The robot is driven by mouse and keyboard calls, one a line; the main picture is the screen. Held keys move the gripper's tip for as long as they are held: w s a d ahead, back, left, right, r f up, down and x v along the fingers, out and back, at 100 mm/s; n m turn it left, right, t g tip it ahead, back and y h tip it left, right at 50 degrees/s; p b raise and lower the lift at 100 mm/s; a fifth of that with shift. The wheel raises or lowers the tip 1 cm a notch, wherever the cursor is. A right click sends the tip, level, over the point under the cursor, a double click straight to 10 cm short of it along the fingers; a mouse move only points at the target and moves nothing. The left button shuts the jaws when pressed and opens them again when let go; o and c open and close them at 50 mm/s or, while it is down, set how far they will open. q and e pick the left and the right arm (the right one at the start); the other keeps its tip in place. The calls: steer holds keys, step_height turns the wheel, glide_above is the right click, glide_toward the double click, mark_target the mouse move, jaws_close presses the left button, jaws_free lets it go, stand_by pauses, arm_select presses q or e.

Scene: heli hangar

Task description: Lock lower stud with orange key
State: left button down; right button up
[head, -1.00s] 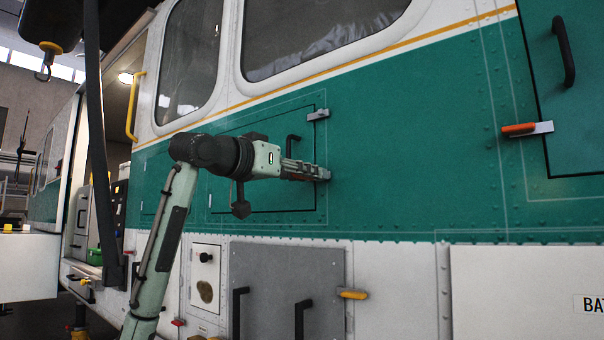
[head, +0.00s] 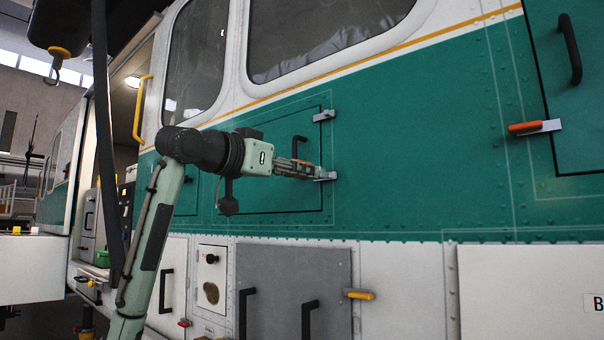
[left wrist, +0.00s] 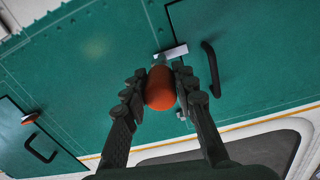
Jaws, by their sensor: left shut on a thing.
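The orange key (left wrist: 160,88) is between the fingers of my left gripper (head: 306,170), which is shut on its rounded handle. In the left wrist view, my left gripper (left wrist: 158,95) has one finger on each side of the handle. The lower stud, a grey metal latch plate (left wrist: 172,52), lies just beyond the key at the green hatch's edge. It also shows in the head view (head: 327,176) at the gripper's tip. Fingers and handle hide where key and stud meet. The upper stud (head: 324,115) is a bare grey plate. My right gripper is not in view.
The green hatch (head: 250,197) has a black handle (head: 299,146) close to my left gripper. Another orange-handled latch (head: 535,127) is on the far right. A grey panel (head: 285,270) with a yellow-handled latch (head: 360,294) lies below. The green wall between is clear.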

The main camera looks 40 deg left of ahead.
arm_select(q)
steer(key=shift+s+a, duration=0.15)
steer(key=shift+s, duration=1.3)
